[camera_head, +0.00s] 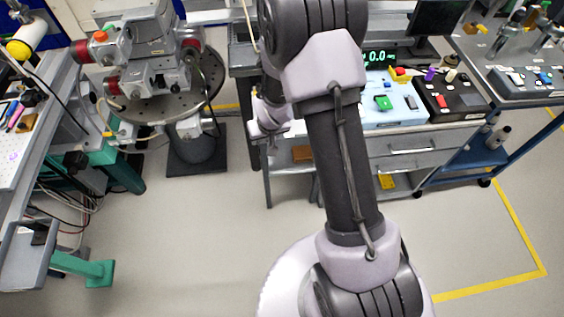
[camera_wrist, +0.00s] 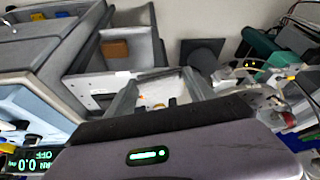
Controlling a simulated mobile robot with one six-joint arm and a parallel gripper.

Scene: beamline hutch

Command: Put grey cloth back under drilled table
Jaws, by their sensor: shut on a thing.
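My gripper (camera_wrist: 158,82) shows in the wrist view with two grey fingers standing apart. Something pale with small orange spots shows between them; I cannot make out what is held. I cannot pick out a grey cloth in either view. In the head view, a round table with holes in its top (camera_head: 142,108) stands at upper left on a dark pedestal and carries instruments. A light board with small holes (camera_head: 12,128) lies on the bench at the left edge. I cannot tell which is the drilled table. My arm hides the middle of the head view.
A grey drawer cabinet (camera_head: 405,160) stands right of my arm, with a blue-white box (camera_head: 392,112) and a black box (camera_head: 450,103) on top. A blue cart (camera_head: 468,155) stands at right. A green-footed bench with hanging cables stands left. The floor between is clear.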

